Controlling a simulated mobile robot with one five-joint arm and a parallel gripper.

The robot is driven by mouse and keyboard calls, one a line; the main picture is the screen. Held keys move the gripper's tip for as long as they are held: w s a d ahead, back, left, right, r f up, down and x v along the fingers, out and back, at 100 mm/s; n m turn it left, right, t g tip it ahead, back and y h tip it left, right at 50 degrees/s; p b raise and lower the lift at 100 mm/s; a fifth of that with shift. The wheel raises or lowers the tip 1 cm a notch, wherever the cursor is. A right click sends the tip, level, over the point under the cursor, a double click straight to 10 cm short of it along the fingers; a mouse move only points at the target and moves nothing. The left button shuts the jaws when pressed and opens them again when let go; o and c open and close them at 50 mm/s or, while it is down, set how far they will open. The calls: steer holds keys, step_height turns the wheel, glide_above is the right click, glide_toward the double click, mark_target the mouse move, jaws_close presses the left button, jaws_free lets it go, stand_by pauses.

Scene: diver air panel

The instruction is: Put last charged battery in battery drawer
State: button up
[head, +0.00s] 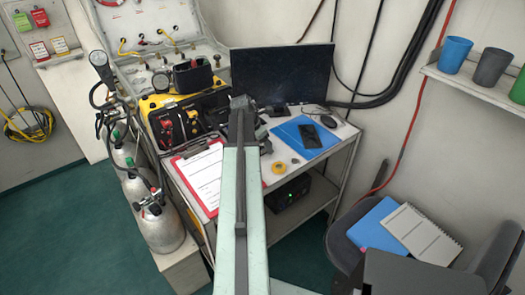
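My arm reaches forward over the desk from the bottom middle of the head view. My gripper (240,103) is at its far end, in front of the monitor's lower left corner. It is small and seen from behind, so I cannot tell whether it is open, shut or holding something. I cannot make out a battery for certain. No open drawer is plainly visible. A black box with a green light (287,193) sits under the desk, partly behind my arm. Part of the desk top is hidden by my arm.
The desk (312,170) holds a monitor (284,72), a yellow case (160,103), a red clipboard (215,206), a blue folder (318,144) and a yellow tape roll (279,167). Gas cylinders (160,226) stand left. A chair (343,238) is right. Green floor (60,220) is clear.

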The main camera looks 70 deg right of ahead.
jaws_close()
steer(key=shift+r, duration=0.1)
